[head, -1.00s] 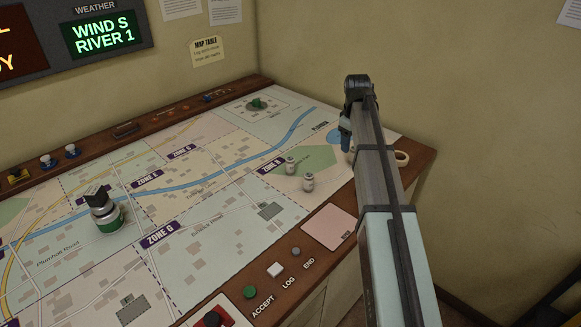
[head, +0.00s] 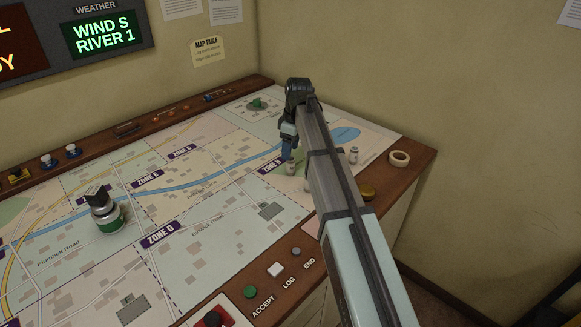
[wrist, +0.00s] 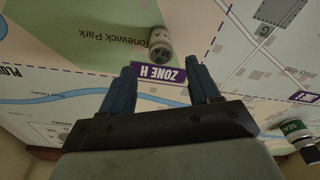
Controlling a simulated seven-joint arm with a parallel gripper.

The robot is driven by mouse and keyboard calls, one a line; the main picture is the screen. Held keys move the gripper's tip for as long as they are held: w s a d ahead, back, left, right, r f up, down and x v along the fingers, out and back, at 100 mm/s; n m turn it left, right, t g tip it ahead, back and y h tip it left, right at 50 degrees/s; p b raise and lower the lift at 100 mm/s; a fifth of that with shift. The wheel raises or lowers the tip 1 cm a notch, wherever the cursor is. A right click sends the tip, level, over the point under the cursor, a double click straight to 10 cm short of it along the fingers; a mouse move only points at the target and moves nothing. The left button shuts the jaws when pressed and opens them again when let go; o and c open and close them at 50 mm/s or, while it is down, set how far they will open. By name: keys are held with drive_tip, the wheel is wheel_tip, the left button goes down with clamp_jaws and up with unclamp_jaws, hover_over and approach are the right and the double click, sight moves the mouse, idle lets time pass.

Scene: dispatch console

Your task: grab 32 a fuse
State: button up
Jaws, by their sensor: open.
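Small pale cylinders that look like fuses stand on the map table. One (head: 291,168) is partly hidden below my gripper, and another (head: 354,155) stands right of my arm. My gripper (head: 288,150) is open and empty above the Zone H area. Its two blue fingers also show in the wrist view (wrist: 161,72), apart from the cylinder.
A large green-banded cylinder with a dark top (head: 106,215) stands on the map at left. A tape ring (head: 399,158) and a brass round piece (head: 367,193) sit on the right wooden edge. Buttons (head: 276,270) line the front edge. The map's middle is clear.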

sight(290, 164)
drive_tip(key=shift+s+a+f, duration=0.1)
drive_tip(key=shift+f, duration=3.5)
drive_tip(key=shift+c, duration=0.2)
clamp_jaws()
